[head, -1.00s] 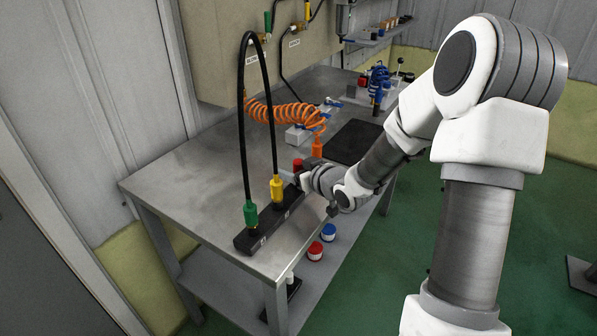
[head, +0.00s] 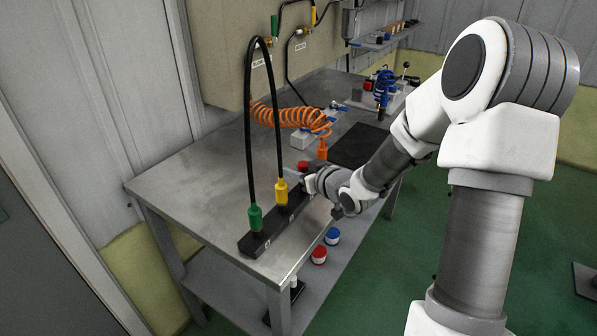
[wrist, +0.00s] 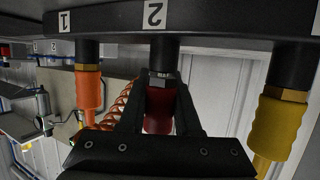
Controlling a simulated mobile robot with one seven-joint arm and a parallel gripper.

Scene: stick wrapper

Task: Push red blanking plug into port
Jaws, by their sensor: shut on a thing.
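The red blanking plug (wrist: 158,112) is between the two dark fingers of my gripper (wrist: 162,92) in the wrist view, and the gripper is shut on it. The plug lines up with the stub of port 2 (wrist: 164,53) on the black manifold (wrist: 215,15). Its end appears to meet the stub; the fingers partly hide the joint, so I cannot tell how deep it sits. In the head view, the manifold (head: 254,244) lies along the bench edge, my gripper (head: 307,181) is at its far end, and a bit of red plug (head: 303,165) shows there.
An orange connector (wrist: 89,92) on port 1 and a yellow connector (wrist: 275,125) flank the gripper closely. A green connector (head: 255,217) and black hose loop (head: 249,120) stand at the manifold's near end. An orange coiled hose (head: 290,119) lies behind. The bench's left part (head: 190,170) is clear.

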